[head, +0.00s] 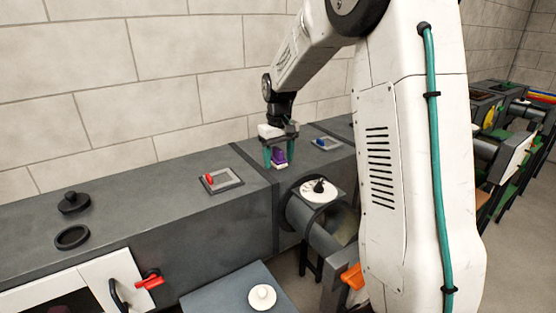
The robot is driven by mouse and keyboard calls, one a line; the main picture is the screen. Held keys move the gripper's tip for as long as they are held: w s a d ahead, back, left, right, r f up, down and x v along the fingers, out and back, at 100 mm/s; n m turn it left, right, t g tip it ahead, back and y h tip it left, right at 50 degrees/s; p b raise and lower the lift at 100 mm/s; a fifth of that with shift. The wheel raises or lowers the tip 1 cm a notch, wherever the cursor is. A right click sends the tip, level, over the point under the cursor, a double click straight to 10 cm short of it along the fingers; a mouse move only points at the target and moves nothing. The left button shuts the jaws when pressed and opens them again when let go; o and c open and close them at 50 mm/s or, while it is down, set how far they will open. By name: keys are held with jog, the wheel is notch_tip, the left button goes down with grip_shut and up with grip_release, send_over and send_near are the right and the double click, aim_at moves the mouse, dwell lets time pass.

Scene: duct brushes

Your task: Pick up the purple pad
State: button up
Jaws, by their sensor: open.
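The purple pad (279,155) is a small purple block with a pale lower part, on the grey duct top near the middle of the head view. My gripper (280,158) points down over it. Its teal fingers are open, one on each side of the pad. I cannot tell whether the fingers touch the pad, or whether the pad rests fully on the surface.
A white round dial (319,188) is in front. A black knob (74,202) and black ring (72,237) are far left. A white knob (262,296) stands in the foreground.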

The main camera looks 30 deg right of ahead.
aim_at(279, 149)
jog(key=c, duration=1.1)
jog(key=shift+r, duration=0.2)
jog(key=shift+r, duration=0.2)
notch_tip(279, 149, up, 3)
jog(key=shift+r, duration=0.1)
jog(key=s+a, duration=0.1)
jog(key=s, duration=0.4)
jog(key=s+a, duration=0.1)
jog(key=s, duration=0.4)
jog(key=s+a+r, duration=0.1)
jog(key=s, duration=0.4)
jog(key=shift+s+a, duration=0.3)
jog(key=shift+a, duration=0.05)
